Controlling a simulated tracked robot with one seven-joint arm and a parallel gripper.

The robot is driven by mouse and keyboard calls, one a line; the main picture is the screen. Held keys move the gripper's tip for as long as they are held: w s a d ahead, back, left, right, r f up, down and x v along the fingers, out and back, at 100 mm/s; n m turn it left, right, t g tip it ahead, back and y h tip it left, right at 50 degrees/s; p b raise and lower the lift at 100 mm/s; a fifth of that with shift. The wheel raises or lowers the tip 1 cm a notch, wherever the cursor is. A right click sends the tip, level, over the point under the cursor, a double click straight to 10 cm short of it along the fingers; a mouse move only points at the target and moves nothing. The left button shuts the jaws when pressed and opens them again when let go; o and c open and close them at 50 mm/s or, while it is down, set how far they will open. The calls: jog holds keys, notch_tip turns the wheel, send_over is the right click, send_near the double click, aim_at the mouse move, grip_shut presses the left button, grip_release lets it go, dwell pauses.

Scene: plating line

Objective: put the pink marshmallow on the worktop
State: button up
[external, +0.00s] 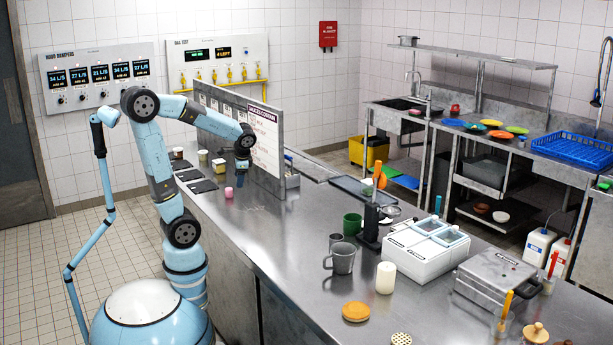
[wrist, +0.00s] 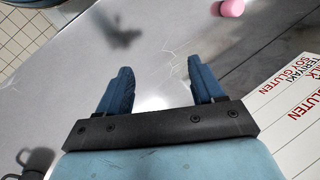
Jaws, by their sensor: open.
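The pink marshmallow (external: 229,192) rests on the steel worktop (external: 262,228), near its left edge and in front of the allergen board. In the wrist view the pink marshmallow (wrist: 232,7) shows at the top edge, partly cut off, beyond and to the right of my fingers. My gripper (external: 241,170) hangs above the worktop, just up and right of the marshmallow in the external view. In the wrist view my gripper (wrist: 160,72) has its two blue fingers apart with nothing between them. It does not touch the marshmallow.
The upright allergen board (external: 265,140) stands close to my gripper on the right. A yellow-sided cube (external: 221,166) and dark mats (external: 202,186) lie behind to the left. A grey mug (external: 341,258), a green mug (external: 352,224) and a white machine (external: 425,250) stand farther right. Bare worktop lies between.

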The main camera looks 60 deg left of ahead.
jog(key=s+d+r+n+t+h, duration=0.3)
jog(key=s+d+r+n+t, duration=0.1)
jog(key=s+d+r, duration=0.3)
jog(key=shift+s+d+t+h, duration=0.4)
jog(key=shift+d+t, duration=0.5)
jog(key=shift+d, duration=0.25)
